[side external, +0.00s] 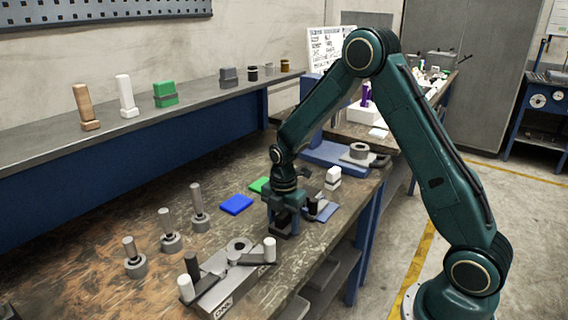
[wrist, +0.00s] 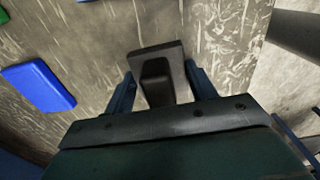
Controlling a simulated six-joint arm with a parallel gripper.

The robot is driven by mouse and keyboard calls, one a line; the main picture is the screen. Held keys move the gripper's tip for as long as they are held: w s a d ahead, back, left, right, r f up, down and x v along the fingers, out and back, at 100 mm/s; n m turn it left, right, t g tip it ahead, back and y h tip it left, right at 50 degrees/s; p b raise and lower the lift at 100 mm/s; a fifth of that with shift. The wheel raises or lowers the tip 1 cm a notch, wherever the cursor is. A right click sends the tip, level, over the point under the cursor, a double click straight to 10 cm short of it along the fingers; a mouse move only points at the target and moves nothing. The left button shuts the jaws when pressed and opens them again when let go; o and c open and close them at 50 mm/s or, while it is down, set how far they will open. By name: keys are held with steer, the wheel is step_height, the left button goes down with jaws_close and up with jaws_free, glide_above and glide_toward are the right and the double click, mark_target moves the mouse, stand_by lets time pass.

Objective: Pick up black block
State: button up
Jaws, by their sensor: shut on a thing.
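The black block (wrist: 157,57) is in the middle of the wrist view, a wide flat plate with a narrower raised part. My gripper (wrist: 158,82) has one blue finger on each side of the raised part and is shut on it. In the side external view my gripper (side external: 284,215) points down at the workbench, with the black block (side external: 284,231) dark beneath it. The block is at or very near the bench top; I cannot tell whether it touches. The fingers partly hide it there.
A blue flat piece (side external: 236,205) and a green one (side external: 259,185) lie left of my gripper. A white block (side external: 333,176) stands to the right. A grey fixture with upright pegs (side external: 228,283) stands in front. Several metal pegs (side external: 168,230) stand on the left bench.

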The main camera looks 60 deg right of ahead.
mark_target(283, 212)
steer(key=shift+r, duration=0.15)
step_height(283, 212, up, 20)
stand_by(0.8)
stand_by(0.4)
steer(key=o, duration=0.6)
steer(key=shift+c, duration=1.3)
steer(key=shift+w, duration=0.15)
steer(key=w+f, duration=0.5)
steer(key=w, duration=0.4)
steer(key=w+f, duration=0.6)
steer(key=w, duration=0.2)
steer(key=shift+w+d+f, duration=0.25)
steer(key=shift+w, duration=0.15)
